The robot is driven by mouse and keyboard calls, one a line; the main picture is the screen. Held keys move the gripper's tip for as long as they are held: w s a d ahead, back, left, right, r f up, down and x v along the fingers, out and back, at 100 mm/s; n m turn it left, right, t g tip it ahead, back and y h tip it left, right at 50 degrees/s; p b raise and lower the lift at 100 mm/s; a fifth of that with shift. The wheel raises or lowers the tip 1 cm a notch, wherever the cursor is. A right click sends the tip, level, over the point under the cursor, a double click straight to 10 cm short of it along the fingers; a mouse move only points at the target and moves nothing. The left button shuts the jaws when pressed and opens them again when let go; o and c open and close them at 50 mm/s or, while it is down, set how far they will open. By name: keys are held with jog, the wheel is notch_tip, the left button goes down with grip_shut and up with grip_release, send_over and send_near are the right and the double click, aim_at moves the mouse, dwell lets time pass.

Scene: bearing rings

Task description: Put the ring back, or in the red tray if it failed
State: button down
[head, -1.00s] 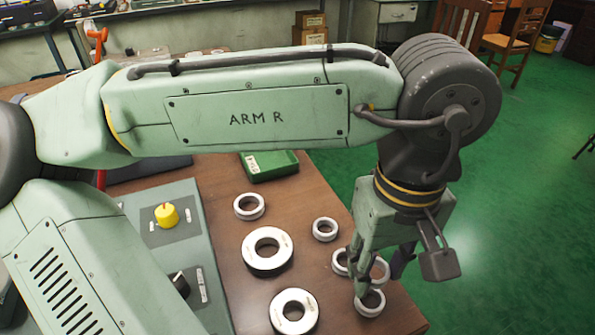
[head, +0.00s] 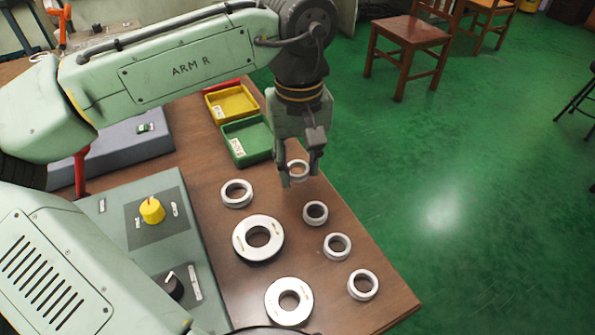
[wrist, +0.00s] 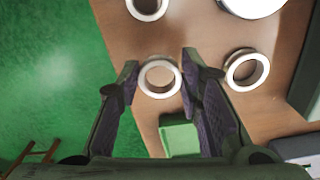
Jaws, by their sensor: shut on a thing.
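My gripper (head: 300,175) is shut on a small steel ring (head: 299,180), above the table's right part, in front of the green tray. In the wrist view the held ring (wrist: 160,93) sits between the two fingertips (wrist: 158,80). The green tray (head: 236,130) is nearest. Other small rings stand on the table: one at left (head: 225,196), and a row of three at right (head: 316,223), (head: 338,258), (head: 364,296).
Two large thick rings (head: 240,240), (head: 272,302) lie left of the row. A green-grey panel (head: 120,225) with a yellow knob (head: 152,211) and a black knob (head: 173,287) fills the left. The table's right edge drops to green floor with a chair (head: 411,38).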

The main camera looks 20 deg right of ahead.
aim_at(297, 189)
jog(key=shift+w+f, duration=0.1)
jog(key=shift+w, duration=0.1)
jog(key=shift+f, duration=1.7)
jog(key=shift+f, duration=0.2)
jog(key=c, duration=1.1)
grip_release()
notch_tip(297, 189, up, 12)
jog(key=shift+r, duration=0.25)
jog(key=shift+s+f, duration=0.1)
